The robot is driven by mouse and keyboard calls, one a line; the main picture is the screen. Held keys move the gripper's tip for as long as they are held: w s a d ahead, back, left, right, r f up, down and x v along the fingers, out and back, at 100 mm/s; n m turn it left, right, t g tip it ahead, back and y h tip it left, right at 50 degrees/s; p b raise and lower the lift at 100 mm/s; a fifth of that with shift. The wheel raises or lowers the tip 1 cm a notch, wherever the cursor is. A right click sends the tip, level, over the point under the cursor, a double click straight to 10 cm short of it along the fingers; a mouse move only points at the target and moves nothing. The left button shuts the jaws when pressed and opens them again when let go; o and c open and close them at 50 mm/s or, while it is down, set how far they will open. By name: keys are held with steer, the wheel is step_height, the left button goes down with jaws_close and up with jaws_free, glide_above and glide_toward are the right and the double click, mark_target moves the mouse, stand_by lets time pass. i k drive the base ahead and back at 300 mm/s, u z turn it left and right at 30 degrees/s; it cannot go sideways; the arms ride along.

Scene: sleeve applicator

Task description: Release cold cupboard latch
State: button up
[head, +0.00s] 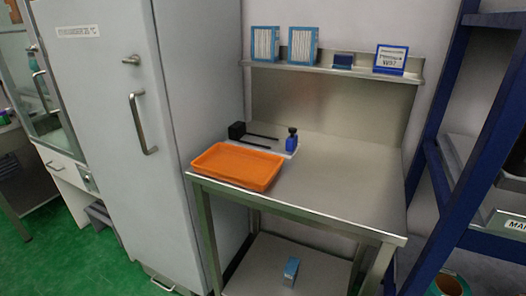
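The cold cupboard (110,110) stands at the left of the head view, tall and grey, with its door looking shut. A label on its upper door carries a temperature marking that is only partly legible. A small metal latch (131,60) sits on the door's upper part. A vertical bar handle (143,123) is below and slightly right of it. Whether the latch is engaged is too small to tell. My gripper is not in view.
A steel table (340,190) stands right of the cupboard, bearing an orange tray (238,167) and a blue bottle (291,140). A blue rack (440,180) stands at the right. Green floor shows at the lower left (80,250).

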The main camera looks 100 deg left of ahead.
mark_target(135, 60)
steer(key=u, duration=5.55)
steer(key=i, duration=1.8)
